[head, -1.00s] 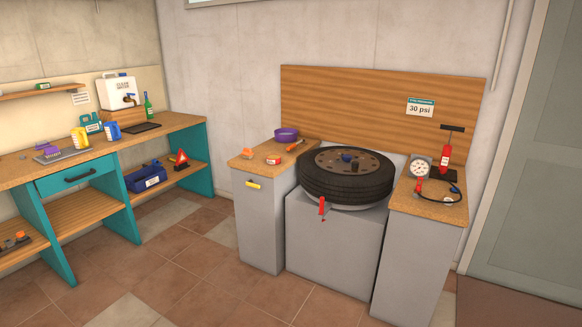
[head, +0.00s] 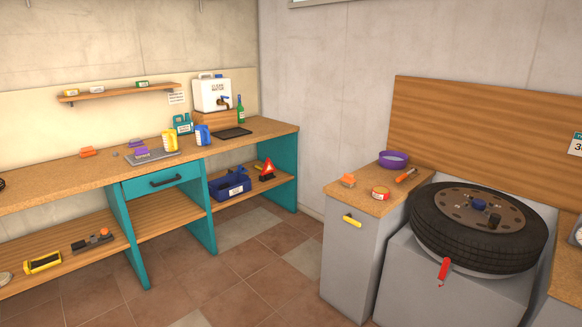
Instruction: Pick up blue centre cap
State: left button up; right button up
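A tyre on a brown wheel (head: 455,232) lies flat on a grey stand at the right of the head view. A small blue piece (head: 479,204), which looks like the blue centre cap, sits near the middle of the wheel. A dark knob-like piece (head: 493,221) is just beside it. At this size I cannot tell whether the blue piece is seated in the hub or lies loose on it. Neither of my grippers is in view.
A red-handled tool (head: 443,271) hangs at the stand's front. A long teal-legged workbench (head: 75,176) stands left. The tiled floor between is clear.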

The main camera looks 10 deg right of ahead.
aim_at(478, 204)
jog(key=z, duration=0.25)
jog(key=i, duration=2.1)
jog(key=z, duration=1.75)
jog(key=i, duration=0.9)
jog(key=z, duration=1)
